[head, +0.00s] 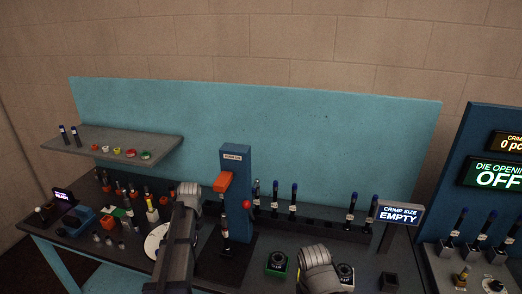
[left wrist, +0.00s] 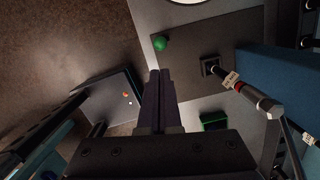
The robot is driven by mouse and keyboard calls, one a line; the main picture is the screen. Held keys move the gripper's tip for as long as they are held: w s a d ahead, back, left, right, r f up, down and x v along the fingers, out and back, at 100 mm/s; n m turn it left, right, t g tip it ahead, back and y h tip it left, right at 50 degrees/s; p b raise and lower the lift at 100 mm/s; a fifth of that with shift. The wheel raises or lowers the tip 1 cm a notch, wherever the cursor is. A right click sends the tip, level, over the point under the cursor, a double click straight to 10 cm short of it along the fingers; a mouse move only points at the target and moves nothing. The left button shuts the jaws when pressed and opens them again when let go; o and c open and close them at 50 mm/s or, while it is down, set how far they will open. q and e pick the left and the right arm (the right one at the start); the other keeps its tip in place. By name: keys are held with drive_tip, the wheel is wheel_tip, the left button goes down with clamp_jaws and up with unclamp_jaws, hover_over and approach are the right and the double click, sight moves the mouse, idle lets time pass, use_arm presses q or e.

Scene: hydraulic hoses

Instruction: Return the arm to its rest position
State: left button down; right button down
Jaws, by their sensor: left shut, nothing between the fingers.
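My left arm (head: 178,240) stands in front of the workbench, left of the blue column, with its grey rounded joint up. In the left wrist view my left gripper (left wrist: 160,74) has its two dark fingers together, with nothing between them. In the head view its fingers cannot be made out. A grey rounded link of my right arm (head: 316,262) shows at the bottom middle; the right gripper is out of view.
A blue column (head: 236,185) with an orange head stands beside my left arm. Also on the bench are a white plate (head: 153,243), a green-rimmed box (head: 279,263) and a "CRIMP SIZE EMPTY" sign (head: 399,214).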

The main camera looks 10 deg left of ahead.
use_arm(q)
drive_tip(key=s+d+f+n+b, duration=0.3)
drive_tip(key=s+d+n, duration=0.2)
drive_tip(key=d, duration=0.5)
drive_tip(key=s+d+f+n+b, duration=0.3)
drive_tip(key=s+d+n, duration=0.3)
drive_tip(key=s+d, duration=0.2)
drive_tip(key=s+d+f+n+b, duration=0.4)
drive_tip(key=s+d+n, duration=0.2)
drive_tip(key=d, duration=0.6)
drive_tip(key=shift+s+f+g, duration=0.2)
drive_tip(key=shift+f+g, duration=0.05)
drive_tip(key=shift+g, duration=0.15)
